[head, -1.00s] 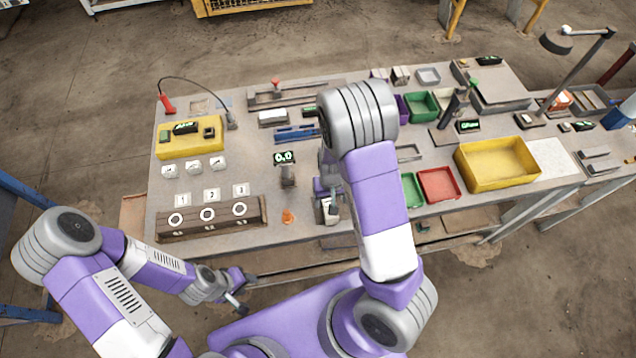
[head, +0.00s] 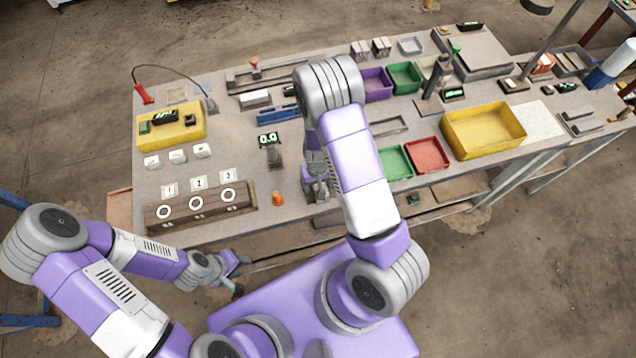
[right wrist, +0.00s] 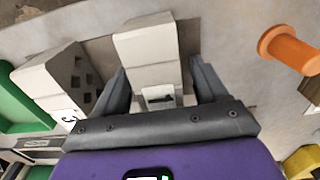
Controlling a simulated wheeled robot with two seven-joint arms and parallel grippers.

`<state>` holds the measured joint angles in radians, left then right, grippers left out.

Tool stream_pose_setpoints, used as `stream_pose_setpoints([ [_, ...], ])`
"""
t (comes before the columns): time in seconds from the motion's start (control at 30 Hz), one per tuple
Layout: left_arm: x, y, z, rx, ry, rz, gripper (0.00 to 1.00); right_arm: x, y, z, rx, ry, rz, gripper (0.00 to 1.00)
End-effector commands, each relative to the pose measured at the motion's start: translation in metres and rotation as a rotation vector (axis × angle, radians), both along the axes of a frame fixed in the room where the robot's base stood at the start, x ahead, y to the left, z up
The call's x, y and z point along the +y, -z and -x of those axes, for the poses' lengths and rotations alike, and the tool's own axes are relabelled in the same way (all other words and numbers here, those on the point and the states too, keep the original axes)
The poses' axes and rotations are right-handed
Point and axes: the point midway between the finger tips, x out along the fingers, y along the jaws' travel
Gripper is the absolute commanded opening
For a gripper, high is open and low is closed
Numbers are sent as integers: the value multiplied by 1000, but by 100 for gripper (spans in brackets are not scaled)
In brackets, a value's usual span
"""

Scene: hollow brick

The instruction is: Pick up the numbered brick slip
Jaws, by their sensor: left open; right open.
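My right gripper (right wrist: 160,80) is open, with its dark fingers on either side of a pale block (right wrist: 150,45) in the right wrist view. The block's near part bears a small dark mark that I cannot read. I cannot tell whether the fingers touch it. In the head view my right gripper (head: 316,184) is low at the bench's front edge, partly hidden by my arm. Three small white pieces numbered 1 (head: 170,190), 2 (head: 199,183) and 3 (head: 228,177) stand behind a brown block with rings (head: 200,207). My left gripper (head: 238,275) is open and empty, before the bench.
A pale holed brick (right wrist: 65,80) stands left of the fingers in the right wrist view, and an orange peg (right wrist: 288,50) is at right. Green (head: 394,162) and red (head: 428,154) trays and a yellow bin (head: 458,133) lie right of my right arm.

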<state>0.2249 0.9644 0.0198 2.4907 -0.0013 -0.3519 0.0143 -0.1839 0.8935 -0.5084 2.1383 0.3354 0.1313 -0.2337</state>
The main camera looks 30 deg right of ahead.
Motion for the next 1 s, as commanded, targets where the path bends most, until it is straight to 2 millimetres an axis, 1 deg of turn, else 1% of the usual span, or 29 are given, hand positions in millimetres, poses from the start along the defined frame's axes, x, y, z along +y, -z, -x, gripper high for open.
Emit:
stream_pose_setpoints([
  [0.03, 0, 0, 0, 0, 0, 0, 43, 0, 0, 0, 0, 0, 0, 68],
  [0.07, 0, 0, 0, 0, 0, 0, 43, 0, 0, 0, 0, 0, 0, 63],
  [0.43, 0, 0, 0, 0, 0, 0, 43, 0, 0, 0, 0, 0, 0, 6],
  [0.63, 0, 0, 0, 0, 0, 0, 43, 0, -1, 0, -1, 0, 0, 6],
  [0.73, 0, -1, 0, 0, 0, 0, 43, 0, -6, -1, -2, -1, 0, 6],
  [0.87, 0, -4, 0, 0, 0, 0, 43, 1, -27, -1, -4, -2, 0, 6],
  [1.0, 0, -9, 0, 0, 0, 0, 43, 1, -57, -1, -5, -2, -1, 6],
])
